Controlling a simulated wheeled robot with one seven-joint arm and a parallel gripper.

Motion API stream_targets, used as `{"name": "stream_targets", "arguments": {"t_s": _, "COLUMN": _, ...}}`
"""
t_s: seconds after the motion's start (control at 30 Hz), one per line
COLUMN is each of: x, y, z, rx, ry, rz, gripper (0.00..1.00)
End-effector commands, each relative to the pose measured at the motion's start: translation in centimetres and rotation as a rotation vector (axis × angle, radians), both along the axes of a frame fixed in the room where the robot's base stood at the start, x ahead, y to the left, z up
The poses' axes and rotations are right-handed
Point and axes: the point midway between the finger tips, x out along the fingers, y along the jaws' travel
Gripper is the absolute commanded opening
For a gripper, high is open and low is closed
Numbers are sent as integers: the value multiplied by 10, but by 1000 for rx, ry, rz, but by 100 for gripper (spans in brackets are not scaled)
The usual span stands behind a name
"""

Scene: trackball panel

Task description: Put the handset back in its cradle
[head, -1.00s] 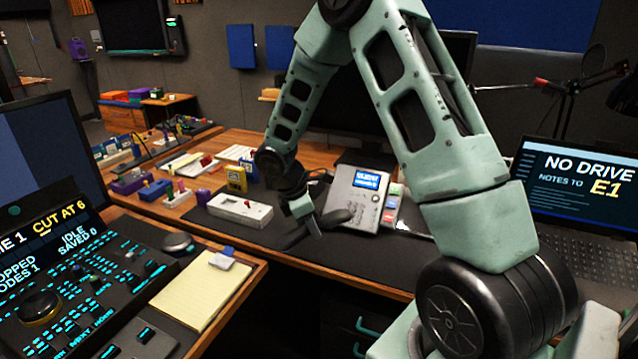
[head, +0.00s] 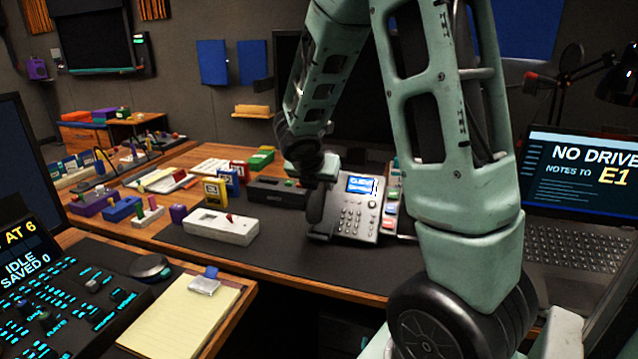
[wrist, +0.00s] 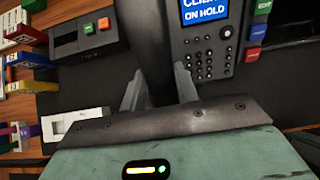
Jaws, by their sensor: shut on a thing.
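The desk phone (head: 359,222) stands on the dark mat with its lit screen and keypad facing up. It also shows at the upper right of the wrist view (wrist: 222,68). My gripper (head: 316,186) is at the phone's left side, shut on the dark handset (head: 316,207). In the wrist view the handset (wrist: 155,45) runs between the two fingers of my gripper (wrist: 160,92), along the phone's left edge. The cradle is hidden behind the handset and gripper. I cannot tell whether the handset touches it.
A white box with a red lever (head: 220,227) and a dark box with a green button (head: 278,191) stand left of the phone. Coloured keys (head: 391,208) line its right side. A laptop (head: 580,190) is at the right. The mat's front is clear.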

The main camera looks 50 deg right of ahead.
Motion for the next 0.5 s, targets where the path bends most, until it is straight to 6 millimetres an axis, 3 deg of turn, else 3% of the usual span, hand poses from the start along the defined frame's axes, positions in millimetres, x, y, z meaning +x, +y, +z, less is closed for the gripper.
{"name": "stream_targets", "arguments": {"t_s": 0.5, "x": 5, "y": -12, "z": -17, "rx": -1, "ry": 2, "rz": -5, "gripper": 0}}
